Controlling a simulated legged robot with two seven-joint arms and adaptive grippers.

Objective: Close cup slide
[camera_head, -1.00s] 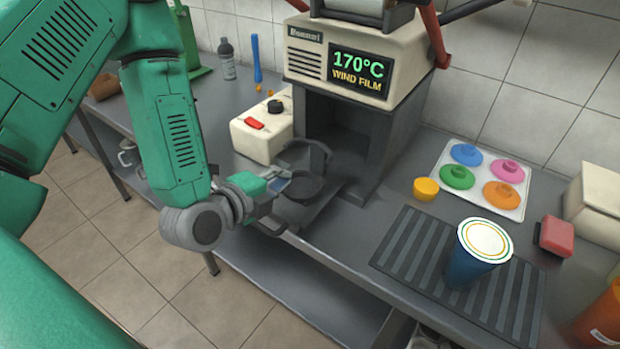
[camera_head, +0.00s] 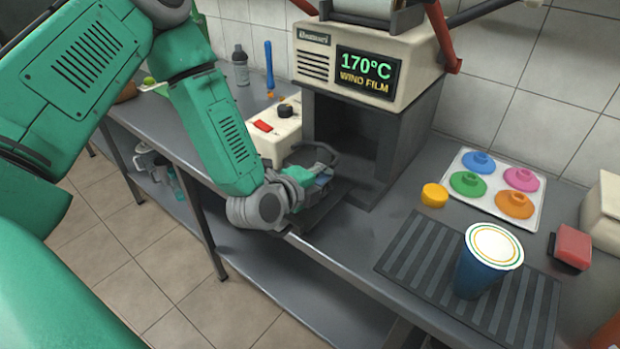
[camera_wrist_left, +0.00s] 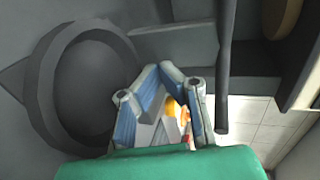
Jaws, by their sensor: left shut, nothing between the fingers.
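The cup sealing machine (camera_head: 365,50) stands on the counter, its dark front bay open. The cup slide (camera_head: 325,208) is a dark grey plate with a ring holder, sticking out of the bay toward the counter's front edge. My left gripper (camera_head: 322,176) is over the slide in front of the bay and hides much of the ring. In the left wrist view the empty-looking round holder (camera_wrist_left: 85,88) is left of my left gripper (camera_wrist_left: 165,72), whose fingers are closed together with nothing held. I cannot tell whether they touch the slide. My right gripper is not in view.
A blue cup (camera_head: 486,262) with a white lid stands on a ribbed mat (camera_head: 400,262) at the right. A tray of coloured lids (camera_head: 495,190), a yellow piece (camera_head: 434,195) and a red block (camera_head: 572,246) lie nearby. A cream box (camera_head: 275,135) stands left of the bay.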

